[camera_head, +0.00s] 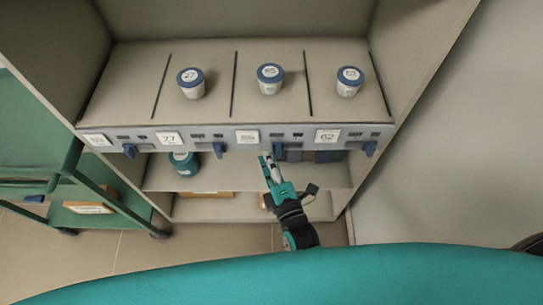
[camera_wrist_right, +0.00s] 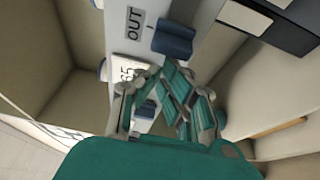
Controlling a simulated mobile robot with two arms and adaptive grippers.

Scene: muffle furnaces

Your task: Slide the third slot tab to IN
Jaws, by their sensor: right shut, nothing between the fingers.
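The third slot tab (camera_head: 278,151) is a blue block hanging under the grey label rail (camera_head: 300,135), below the left of two dark markings right of the third label card (camera_head: 247,137). In the wrist view the tab (camera_wrist_right: 173,40) sits beside the word OUT (camera_wrist_right: 134,22); the card reads 65 (camera_wrist_right: 125,70). IN is not readable in either view. My right gripper (camera_head: 265,158) points up below the rail, just left of the tab. In the wrist view its fingers (camera_wrist_right: 172,72) are shut and empty, close to the tab; contact is unclear. My left gripper is out of view.
Three blue-lidded jars (camera_head: 190,83) stand on the divided upper shelf (camera_head: 125,85); the leftmost slot is empty. Other blue tabs (camera_head: 219,150) hang along the rail. A teal jar (camera_head: 184,163) and dark boxes (camera_head: 328,156) sit below. A green cart (camera_head: 95,215) stands left.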

